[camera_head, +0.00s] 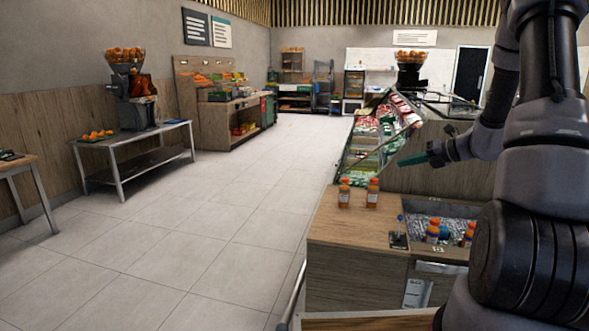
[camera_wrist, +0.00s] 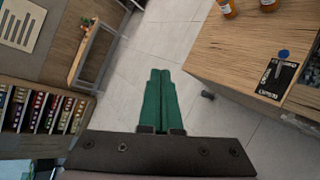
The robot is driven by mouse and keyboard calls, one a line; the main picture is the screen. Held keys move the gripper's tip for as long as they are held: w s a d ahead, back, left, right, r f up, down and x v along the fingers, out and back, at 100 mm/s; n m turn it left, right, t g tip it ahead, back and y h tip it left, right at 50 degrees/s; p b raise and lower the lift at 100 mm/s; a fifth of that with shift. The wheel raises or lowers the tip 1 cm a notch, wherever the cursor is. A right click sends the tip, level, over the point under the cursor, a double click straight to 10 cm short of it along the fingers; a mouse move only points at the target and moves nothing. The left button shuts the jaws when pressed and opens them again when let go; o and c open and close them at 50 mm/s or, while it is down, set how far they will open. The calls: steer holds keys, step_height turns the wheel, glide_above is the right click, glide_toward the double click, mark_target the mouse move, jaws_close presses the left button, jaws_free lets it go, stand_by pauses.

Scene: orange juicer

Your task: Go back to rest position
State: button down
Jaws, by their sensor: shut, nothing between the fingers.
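My gripper (camera_head: 415,159) is raised in the right half of the head view, above and behind the wooden counter. Its green fingers (camera_wrist: 159,98) lie side by side in the wrist view, shut with nothing between them. My arm bends in from the right side of the head view. Two juice bottles with orange caps, a left one (camera_head: 344,192) and a right one (camera_head: 373,192), stand upright on the counter (camera_head: 345,226). The gripper is apart from them. Their lower parts also show at the top of the wrist view (camera_wrist: 226,6).
More bottles (camera_head: 433,231) sit in an ice bin (camera_head: 455,210) set into the counter. A small dark sign (camera_head: 398,240) lies left of the bin. A display case (camera_head: 368,140) stands behind. A juicer (camera_head: 130,95) stands on a left table (camera_head: 135,143). The tiled floor (camera_head: 225,215) is clear.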

steer(key=s+a+r+n+g+h, duration=0.2)
steer(key=s+a+r+n+g, duration=0.2)
steer(key=s+a+r+n, duration=1)
steer(key=s+d+r+n+t+h, duration=0.1)
steer(key=s+r+n+h, duration=0.1)
steer(key=s+n, duration=0.6)
steer(key=s+d+r+n+t+h, duration=0.1)
steer(key=s+d+r+n+h, duration=0.1)
steer(key=s+n, duration=0.6)
step_height(320, 180, up, 3)
steer(key=n+h, duration=0.1)
steer(key=n, duration=0.2)
steer(key=shift+d+f+t, duration=0.15)
steer(key=shift+d+t, duration=0.05)
steer(key=shift+t, duration=0.2)
